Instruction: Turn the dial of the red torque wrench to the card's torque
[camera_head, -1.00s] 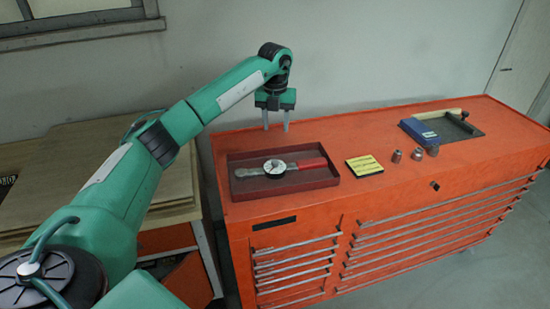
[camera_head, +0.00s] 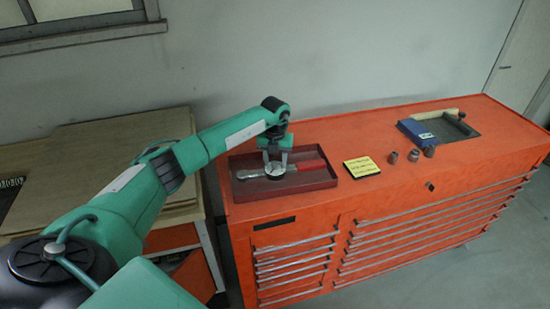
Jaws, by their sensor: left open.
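The torque wrench with a red handle (camera_head: 311,164) lies in a dark red tray (camera_head: 320,183) on the orange tool cabinet. Its round pale dial (camera_head: 274,169) sits left of the handle. My left gripper (camera_head: 275,168) is open and points down over the dial, with a finger on either side of it in the picture. I cannot tell whether the fingers touch the dial. The gripper partly hides the dial. The yellow card (camera_head: 362,166) lies on the cabinet right of the tray; its writing is too small to read. My right gripper is not in view.
Several small metal sockets (camera_head: 413,156) stand right of the card. A dark mat (camera_head: 461,129) with a blue box (camera_head: 416,131) and a light-handled tool lies farther right. The wall is behind the cabinet. The orange cabinet top (camera_head: 350,130) behind the card is clear.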

